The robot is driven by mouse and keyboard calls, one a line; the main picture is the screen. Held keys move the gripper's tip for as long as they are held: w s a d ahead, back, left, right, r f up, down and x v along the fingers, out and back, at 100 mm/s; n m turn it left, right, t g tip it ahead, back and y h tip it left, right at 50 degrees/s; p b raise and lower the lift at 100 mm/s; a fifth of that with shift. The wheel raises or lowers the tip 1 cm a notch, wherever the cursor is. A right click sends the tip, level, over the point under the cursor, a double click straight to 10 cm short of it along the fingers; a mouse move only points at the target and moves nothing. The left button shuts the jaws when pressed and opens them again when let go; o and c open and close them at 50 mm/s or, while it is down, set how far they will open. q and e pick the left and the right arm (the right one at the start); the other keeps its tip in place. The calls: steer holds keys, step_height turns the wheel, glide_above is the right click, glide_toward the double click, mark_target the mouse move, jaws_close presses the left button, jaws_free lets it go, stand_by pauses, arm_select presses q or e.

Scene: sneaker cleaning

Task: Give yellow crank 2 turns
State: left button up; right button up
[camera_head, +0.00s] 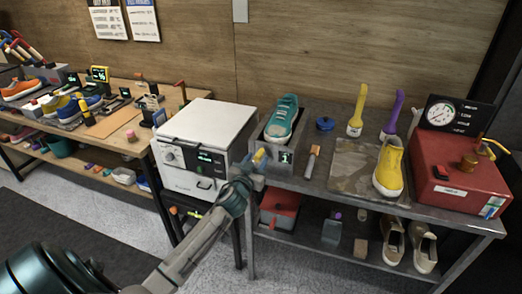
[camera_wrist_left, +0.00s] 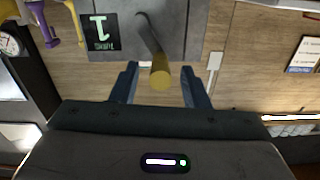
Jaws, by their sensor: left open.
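A yellow crank knob (camera_head: 259,157) on a grey arm sticks out from the front of a grey box (camera_head: 294,172) that holds a teal sneaker (camera_head: 283,118). My left gripper (camera_head: 250,170) is right at this knob. In the left wrist view, which looks upside down, the yellow knob (camera_wrist_left: 160,77) shows between the two open fingers (camera_wrist_left: 160,86), with gaps on both sides. The fingers do not visibly touch it. A second yellow crank handle (camera_head: 495,147) is on the red machine (camera_head: 457,176) at the right. My right gripper is not in view.
A white machine (camera_head: 208,143) stands close left of the box. A small brush (camera_head: 312,161), a yellow sneaker (camera_head: 388,168) and a camo mat (camera_head: 352,177) lie to the right. A lower shelf holds more shoes. A cluttered wooden bench (camera_head: 113,122) is farther left.

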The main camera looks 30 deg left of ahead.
mark_target(260, 154)
arm_select(q)
steer(key=shift+p+x, duration=0.5)
steer(key=shift+x, duration=1.55)
steer(key=c, duration=0.9)
